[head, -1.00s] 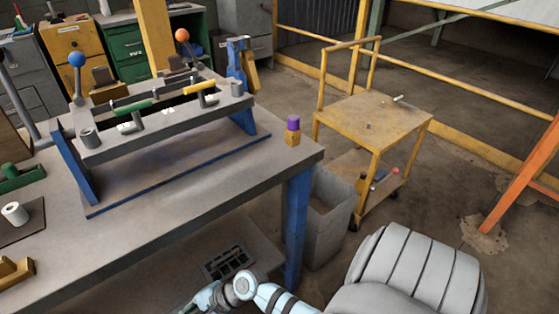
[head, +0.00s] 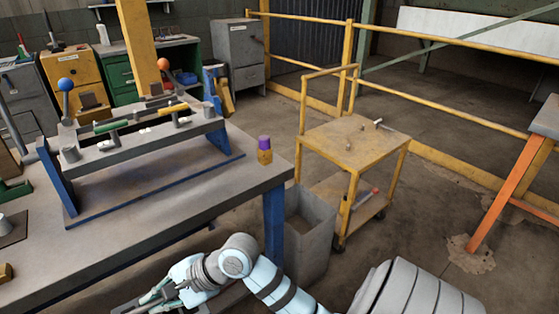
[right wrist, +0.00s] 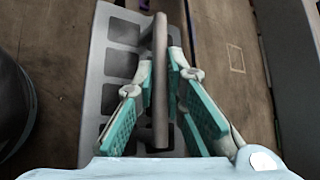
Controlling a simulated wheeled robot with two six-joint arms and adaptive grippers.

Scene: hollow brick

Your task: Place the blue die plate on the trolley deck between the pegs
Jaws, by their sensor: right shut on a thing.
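A plate with several square openings and a bar handle shows in the right wrist view (right wrist: 97,65); it looks grey there, not clearly blue. My right gripper (right wrist: 160,82) is shut on the plate's bar handle. In the head view my right gripper (head: 160,293) is low at the bottom left, in front of the workbench, and the plate under it is mostly hidden or cut off. The yellow trolley deck (head: 340,135) stands right of the bench, with short pegs (head: 348,146) standing on it and a pale bar near its far right side. My left gripper is out of view.
A grey bin (head: 308,235) stands between bench and trolley. Yellow railings run behind the trolley. An orange-legged table (head: 508,185) is at the right. Open floor lies before the trolley.

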